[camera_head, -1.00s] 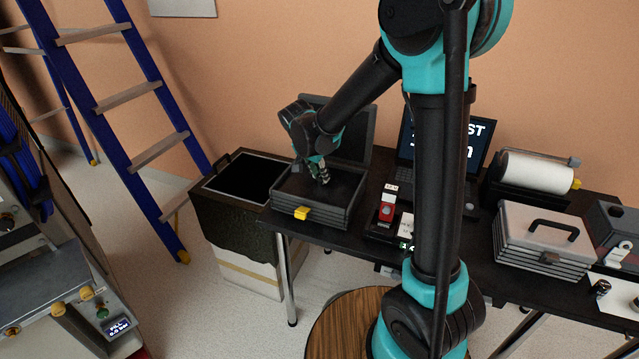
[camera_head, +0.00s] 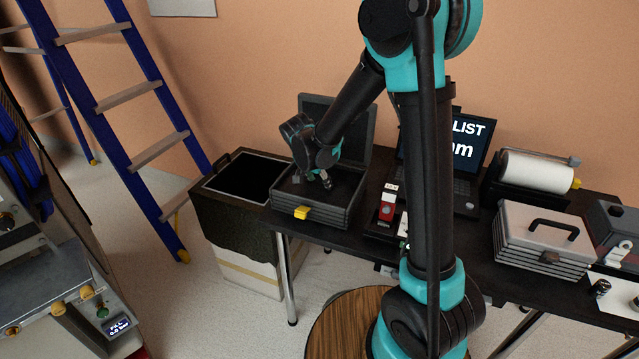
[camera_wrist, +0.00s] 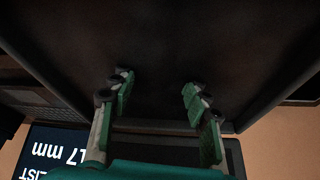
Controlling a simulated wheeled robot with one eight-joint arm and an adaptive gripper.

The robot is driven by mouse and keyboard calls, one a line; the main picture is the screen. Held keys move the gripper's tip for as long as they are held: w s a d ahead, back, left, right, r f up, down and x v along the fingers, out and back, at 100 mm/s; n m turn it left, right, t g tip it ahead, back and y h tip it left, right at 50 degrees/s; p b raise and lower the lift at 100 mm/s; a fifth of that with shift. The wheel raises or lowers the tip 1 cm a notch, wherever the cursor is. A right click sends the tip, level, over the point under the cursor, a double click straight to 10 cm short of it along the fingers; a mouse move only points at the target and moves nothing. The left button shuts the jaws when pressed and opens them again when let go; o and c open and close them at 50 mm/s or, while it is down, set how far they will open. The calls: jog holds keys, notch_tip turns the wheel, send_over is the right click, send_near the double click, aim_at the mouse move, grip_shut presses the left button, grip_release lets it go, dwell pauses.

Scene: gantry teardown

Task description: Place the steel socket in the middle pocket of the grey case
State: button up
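The open grey case (camera_head: 335,219) stands on the black table, with its lid raised behind it and a yellow latch in front. My gripper (camera_head: 326,184) points down over the case's dark interior. In the wrist view my gripper (camera_wrist: 160,92) has its fingers wide apart, with nothing visible between them. The pocket dividers are too dark to make out.
A black open bin (camera_head: 243,178) is left of the case. A red device (camera_head: 388,207), a laptop (camera_head: 467,140), a paper roll (camera_head: 537,172) and a closed light grey case (camera_head: 543,228) stand to the right. A blue ladder (camera_head: 150,110) leans at the left.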

jog(key=v, duration=1.2)
jog(key=shift+r, duration=0.1)
dwell(0.9)
